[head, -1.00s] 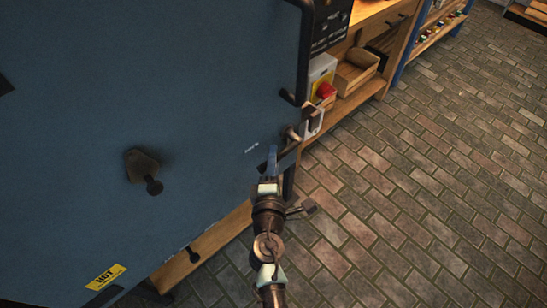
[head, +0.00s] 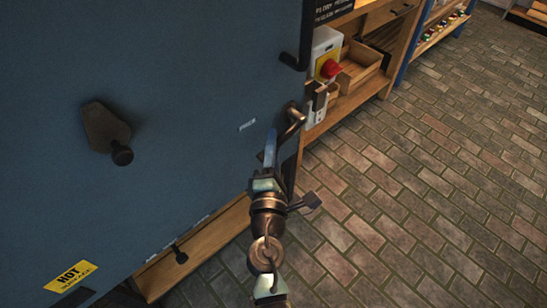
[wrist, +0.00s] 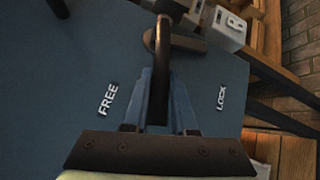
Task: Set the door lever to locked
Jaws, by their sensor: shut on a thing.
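The door lever (head: 294,125) is a dark bronze bar near the right edge of the blue door (head: 200,70). My gripper (head: 270,145) is at the lever's free end. In the wrist view, the lever (wrist: 162,65) runs down between the blue fingers of my gripper (wrist: 162,115), which are shut on it. The white FREE label (wrist: 107,99) lies left of the lever and the LOCK label (wrist: 221,97) lies right of it. The lever points between the two labels. Its free end is partly hidden by the fingers.
A switch box with a red button (head: 331,69) stands right of the door by wooden shelves (head: 345,100). A dark knob (head: 121,153) sticks out of the door, above a yellow HOT label (head: 70,275). The brick floor (head: 430,200) at right is clear.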

